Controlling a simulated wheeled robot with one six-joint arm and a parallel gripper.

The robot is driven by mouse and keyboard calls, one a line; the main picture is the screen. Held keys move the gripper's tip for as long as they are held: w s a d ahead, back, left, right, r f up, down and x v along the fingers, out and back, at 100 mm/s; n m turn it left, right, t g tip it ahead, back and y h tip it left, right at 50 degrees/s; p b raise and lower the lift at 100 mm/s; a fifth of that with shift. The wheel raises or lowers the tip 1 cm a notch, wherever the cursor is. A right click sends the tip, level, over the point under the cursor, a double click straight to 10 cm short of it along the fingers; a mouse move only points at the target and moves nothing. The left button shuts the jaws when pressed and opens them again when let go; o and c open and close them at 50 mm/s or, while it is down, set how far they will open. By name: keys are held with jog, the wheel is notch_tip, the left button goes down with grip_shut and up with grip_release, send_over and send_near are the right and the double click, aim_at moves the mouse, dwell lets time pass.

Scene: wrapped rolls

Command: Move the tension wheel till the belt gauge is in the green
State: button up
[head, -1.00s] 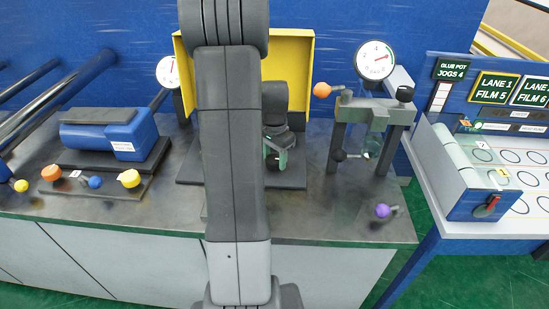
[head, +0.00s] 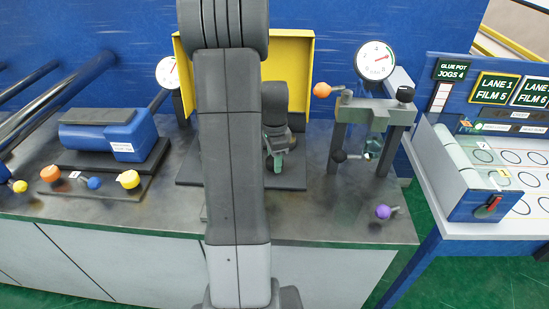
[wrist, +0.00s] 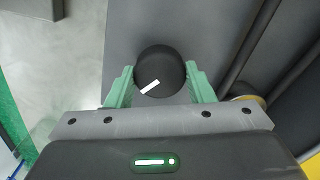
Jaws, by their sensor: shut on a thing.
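In the wrist view, a round black wheel (wrist: 160,71) with a white mark on its face sits between the green fingers of my gripper (wrist: 160,85). The fingers are shut on it from both sides. The white mark points to the lower left. In the head view my gripper (head: 277,153) shows beside my arm, in front of the yellow guard, and the wheel cannot be made out there. A round white gauge (head: 376,61) with a red needle stands at the right. Another gauge (head: 168,72) at the left is partly hidden by the guard. I cannot tell which is the belt gauge.
The yellow guard (head: 294,57) stands behind my gripper. A purple knob (head: 383,212) is near the bench's front edge. A blue motor housing (head: 112,134) is at left.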

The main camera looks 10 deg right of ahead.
jog(key=o, duration=1)
jog(key=shift+r, duration=0.1)
notch_tip(320, 180, up, 14)
jog(key=shift+f, duration=0.15)
jog(key=shift+f, duration=0.1)
notch_tip(320, 180, down, 14)
jog(key=shift+r, duration=0.15)
dwell(0.4)
jog(key=shift+r, duration=0.1)
